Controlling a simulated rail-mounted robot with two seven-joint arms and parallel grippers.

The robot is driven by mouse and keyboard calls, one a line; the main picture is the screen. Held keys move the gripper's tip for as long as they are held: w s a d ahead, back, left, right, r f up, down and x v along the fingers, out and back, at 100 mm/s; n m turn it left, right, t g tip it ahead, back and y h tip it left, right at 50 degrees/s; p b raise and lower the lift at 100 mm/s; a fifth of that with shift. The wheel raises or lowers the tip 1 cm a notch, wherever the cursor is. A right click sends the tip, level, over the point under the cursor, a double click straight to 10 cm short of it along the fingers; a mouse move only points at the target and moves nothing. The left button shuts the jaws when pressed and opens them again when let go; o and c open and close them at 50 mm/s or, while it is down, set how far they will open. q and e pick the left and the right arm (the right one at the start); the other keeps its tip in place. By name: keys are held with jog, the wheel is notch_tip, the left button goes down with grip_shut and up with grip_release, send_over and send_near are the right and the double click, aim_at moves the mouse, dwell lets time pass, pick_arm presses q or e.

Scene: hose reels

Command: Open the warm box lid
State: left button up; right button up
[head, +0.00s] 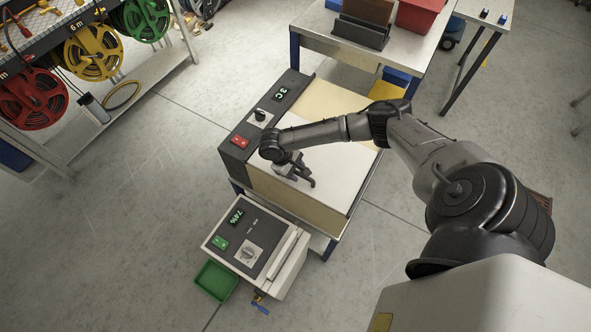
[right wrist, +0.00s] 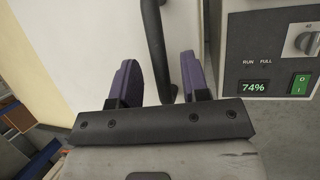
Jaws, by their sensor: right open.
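The warm box (head: 290,203) sits on a low table, with a dark control strip along its left side. Its pale lid (head: 340,160) looks flat and closed. A dark bar handle (head: 310,181) stands on the lid and also shows in the right wrist view (right wrist: 156,45). My right gripper (head: 288,170) is above the lid at the handle. In the right wrist view its two purple fingers (right wrist: 160,78) are apart, with the handle between them and a gap on each side. My left gripper is not in view.
A second machine (head: 258,245) showing 74% stands close in front of the warm box, with a green tray (head: 216,281) beside it. A table with a red bin (head: 420,14) is behind. Hose reels (head: 93,52) stand at upper left. Floor on the left is clear.

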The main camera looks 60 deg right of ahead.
jog(key=shift+c, duration=0.2)
grip_shut()
dwell(0.3)
